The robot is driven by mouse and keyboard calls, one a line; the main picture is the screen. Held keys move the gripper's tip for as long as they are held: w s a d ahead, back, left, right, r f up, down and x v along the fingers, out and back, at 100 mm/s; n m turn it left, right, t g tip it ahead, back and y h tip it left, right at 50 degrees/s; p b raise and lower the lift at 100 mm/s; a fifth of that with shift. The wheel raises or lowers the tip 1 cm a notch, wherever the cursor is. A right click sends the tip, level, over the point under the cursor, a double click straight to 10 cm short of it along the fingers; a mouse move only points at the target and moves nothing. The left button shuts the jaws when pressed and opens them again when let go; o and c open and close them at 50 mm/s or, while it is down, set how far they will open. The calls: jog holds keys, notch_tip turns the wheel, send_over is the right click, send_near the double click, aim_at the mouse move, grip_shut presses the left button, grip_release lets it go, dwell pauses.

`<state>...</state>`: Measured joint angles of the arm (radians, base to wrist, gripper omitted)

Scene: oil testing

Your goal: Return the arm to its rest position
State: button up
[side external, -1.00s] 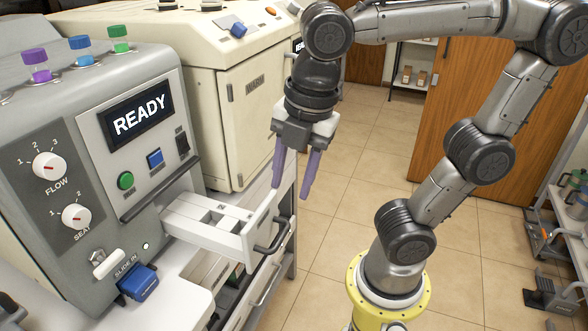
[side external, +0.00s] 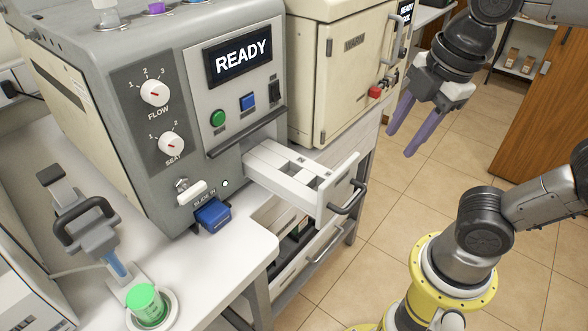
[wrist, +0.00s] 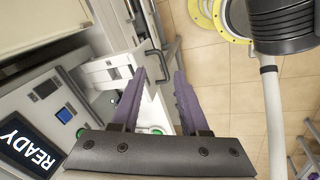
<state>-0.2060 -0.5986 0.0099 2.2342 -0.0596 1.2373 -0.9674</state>
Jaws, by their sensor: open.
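My gripper (side external: 401,148) has two purple fingers. It is open and empty, hanging in the air to the right of the grey machine (side external: 175,90), with its fingers pointing down. In the wrist view my gripper (wrist: 161,72) also shows nothing between its fingers. The white drawer (side external: 285,175) is pulled out of the machine, below and left of the gripper in the side view. The drawer handle (wrist: 154,68) appears near the fingertips in the wrist view, but I cannot tell the height gap. The machine's screen (side external: 238,54) reads READY.
A cream cabinet (side external: 345,75) stands behind the machine. A blue block (side external: 212,215) sits at its front. A green-capped container (side external: 147,305) and a grey handled device (side external: 90,225) are on the white bench. Tiled floor (side external: 370,265) is open below the gripper.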

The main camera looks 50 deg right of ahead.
jog(key=f+m+t, duration=0.1)
jog(key=m, duration=0.3)
jog(key=d+f+m, duration=0.1)
jog(key=f+m, duration=0.1)
jog(key=m, duration=0.3)
jog(key=d+f+m+t, duration=0.1)
jog(key=m, duration=0.3)
jog(key=shift+d+f+m+t, duration=0.1)
jog(key=shift+f+m+t, duration=0.15)
jog(key=shift+m+t, duration=0.05)
